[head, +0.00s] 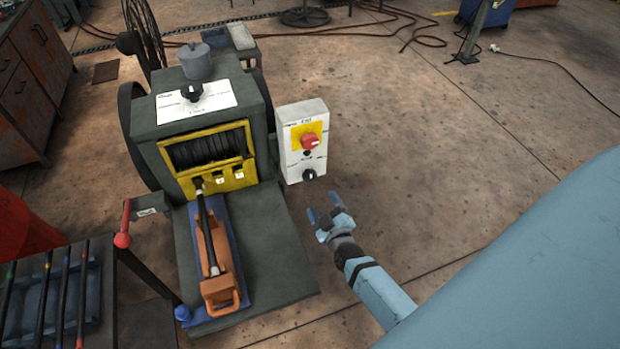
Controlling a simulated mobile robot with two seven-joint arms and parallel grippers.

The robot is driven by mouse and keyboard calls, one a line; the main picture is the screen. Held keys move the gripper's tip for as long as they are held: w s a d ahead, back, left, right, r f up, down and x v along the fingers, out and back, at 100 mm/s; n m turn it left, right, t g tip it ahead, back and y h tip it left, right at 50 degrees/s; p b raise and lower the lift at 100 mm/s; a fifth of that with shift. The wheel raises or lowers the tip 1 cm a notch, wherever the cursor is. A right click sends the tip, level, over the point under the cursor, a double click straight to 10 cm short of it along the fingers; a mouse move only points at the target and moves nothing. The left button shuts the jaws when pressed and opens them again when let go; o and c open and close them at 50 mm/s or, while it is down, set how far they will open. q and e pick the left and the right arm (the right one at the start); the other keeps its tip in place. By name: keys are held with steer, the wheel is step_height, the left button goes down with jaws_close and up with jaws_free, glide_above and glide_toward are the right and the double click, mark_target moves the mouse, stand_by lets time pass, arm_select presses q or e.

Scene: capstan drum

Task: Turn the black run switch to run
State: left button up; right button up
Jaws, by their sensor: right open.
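A white control box (291,119) is mounted at the right side of the dark green capstan machine (150,130). A black rotary switch (309,175) sits low on its face; its labels and pointer are too small to read. A red knob (310,140) on a yellow plate is above it. My right gripper (324,207) is open and empty, just below and to the right of the black switch in the picture, apart from it. My left gripper is not in view.
Another black knob (191,91) sits on the machine's top label plate. A red-knobbed lever (123,239) and a rack of rods stand left. The floor right of the box is clear.

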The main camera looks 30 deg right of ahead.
mark_target(311, 178)
steer(key=b+x, duration=0.4)
steer(key=x, duration=0.6)
steer(key=shift+a+f, duration=0.1)
steer(key=shift+f, duration=0.05)
steer(key=shift+w, duration=0.55)
steer(key=c, duration=0.9)
